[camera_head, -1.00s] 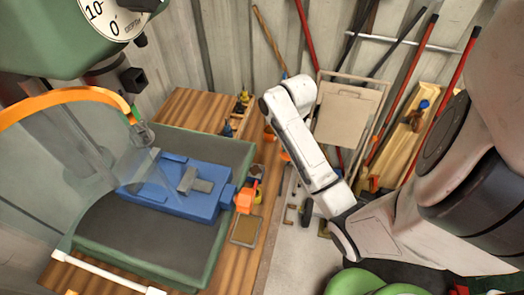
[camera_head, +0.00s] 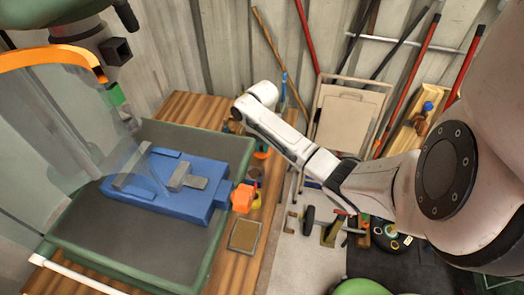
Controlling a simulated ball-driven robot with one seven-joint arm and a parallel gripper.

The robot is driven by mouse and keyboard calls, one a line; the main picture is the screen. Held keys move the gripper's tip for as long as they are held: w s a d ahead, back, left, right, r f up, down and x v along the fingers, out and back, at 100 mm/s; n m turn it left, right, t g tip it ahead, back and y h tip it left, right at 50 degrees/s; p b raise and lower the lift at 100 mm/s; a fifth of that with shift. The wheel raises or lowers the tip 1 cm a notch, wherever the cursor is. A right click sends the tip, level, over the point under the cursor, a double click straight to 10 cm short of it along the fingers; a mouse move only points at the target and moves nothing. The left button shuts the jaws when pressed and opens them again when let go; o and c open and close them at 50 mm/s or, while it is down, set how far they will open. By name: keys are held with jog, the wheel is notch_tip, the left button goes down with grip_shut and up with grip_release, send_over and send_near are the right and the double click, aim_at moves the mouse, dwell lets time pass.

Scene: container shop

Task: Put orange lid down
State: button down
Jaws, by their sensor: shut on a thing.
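A small orange piece (camera_head: 262,153), which may be the orange lid, shows just below my forearm over the right edge of the wooden bench (camera_head: 187,105). It is partly covered and too small to tell its shape. My arm reaches in from the right, with its far joint above the bench's back right corner. My gripper is hidden behind the arm, so its fingers and its hold cannot be seen.
A folded chair (camera_head: 341,122) and long-handled tools lean at the wall.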

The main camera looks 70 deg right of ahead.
aim_at(262, 147)
jog(key=shift+f, duration=1.5)
jog(key=shift+f, duration=0.1)
jog(key=c, duration=1)
grip_release()
notch_tip(262, 147, up, 12)
jog(key=shift+r, duration=0.15)
jog(key=shift+s+a, duration=0.1)
